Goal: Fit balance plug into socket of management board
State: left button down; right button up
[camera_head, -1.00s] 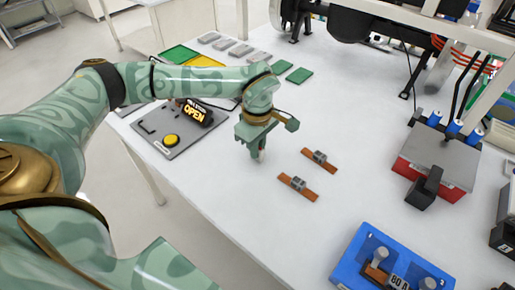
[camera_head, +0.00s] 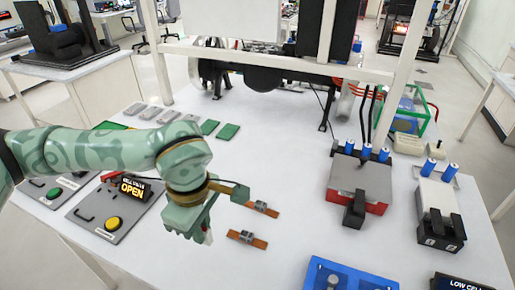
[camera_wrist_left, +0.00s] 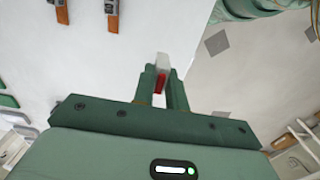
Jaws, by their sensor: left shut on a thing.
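My left gripper (camera_head: 205,234) hangs over the near left part of the white table, just left of two brown strips. In the left wrist view its fingers (camera_wrist_left: 162,88) are shut on a small white and red piece (camera_wrist_left: 162,62), which looks like the balance plug. A bit of red and white also shows at the fingertips in the head view. Its pins are not visible. No board is clearly marked as the management board, and I cannot make out its socket. My right gripper is out of view.
Brown strips with grey blocks (camera_head: 247,239) lie beside the gripper. A panel with a yellow button (camera_head: 112,223) and an OPEN sign (camera_head: 132,187) stands left. Flat green pieces (camera_head: 228,131) lie behind. A red-and-grey box (camera_head: 360,180) and blue tray (camera_head: 345,280) are right. The middle table is clear.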

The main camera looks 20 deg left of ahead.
pick_arm(q)
jog(key=m, duration=0.5)
jog(key=shift+s+d+f, duration=0.1)
jog(key=shift+d, duration=0.05)
jog(key=m, duration=0.5)
jog(key=shift+s+d+f+m, duration=0.1)
jog(key=shift+f+m, duration=0.05)
jog(key=shift+m, duration=0.25)
jog(key=m, duration=0.6)
jog(key=shift+w+r, duration=0.25)
jog(key=shift+r, duration=0.05)
jog(key=shift+w+r, duration=0.2)
jog(key=shift+r, duration=0.05)
jog(key=shift+f, duration=0.1)
